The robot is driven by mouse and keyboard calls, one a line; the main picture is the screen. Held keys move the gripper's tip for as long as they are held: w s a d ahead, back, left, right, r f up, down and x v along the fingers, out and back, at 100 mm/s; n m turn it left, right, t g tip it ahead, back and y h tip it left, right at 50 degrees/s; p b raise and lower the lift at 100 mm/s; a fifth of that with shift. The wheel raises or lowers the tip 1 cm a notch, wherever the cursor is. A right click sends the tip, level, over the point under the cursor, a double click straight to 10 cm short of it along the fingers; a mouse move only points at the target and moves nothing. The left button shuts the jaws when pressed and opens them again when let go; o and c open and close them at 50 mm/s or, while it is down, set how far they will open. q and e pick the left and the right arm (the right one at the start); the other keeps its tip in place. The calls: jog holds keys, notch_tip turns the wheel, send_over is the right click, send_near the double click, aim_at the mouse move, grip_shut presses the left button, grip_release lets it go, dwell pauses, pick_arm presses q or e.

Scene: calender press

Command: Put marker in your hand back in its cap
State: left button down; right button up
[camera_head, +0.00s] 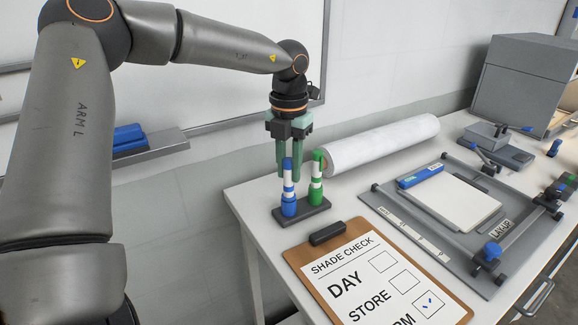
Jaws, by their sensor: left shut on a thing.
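My left gripper (289,165) has its green fingers pointing down at the small dark stand on the table. It is shut on the blue marker (288,178), which is upright with its rounded blue end up. The marker's lower end lines up with the wide blue cap (289,207) in the dark stand (313,211); I cannot tell whether it is fully seated. A green marker (316,180) stands upright in the same stand, just right of the gripper and close to it. My right gripper is not in view.
A white roll (382,144) lies behind the stand. A clipboard (294,256) with a shade-check sheet lies in front. A grey press frame (450,248) with a blue block (420,176) is to the right. A grey box (525,82) stands far right.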

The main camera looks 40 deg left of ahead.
pick_arm(q)
jog(key=c, duration=0.6)
grip_release()
notch_tip(320, 180, up, 11)
jog(key=shift+r+p, duration=0.2)
jog(key=shift+p, duration=0.2)
jog(key=shift+r, duration=0.55)
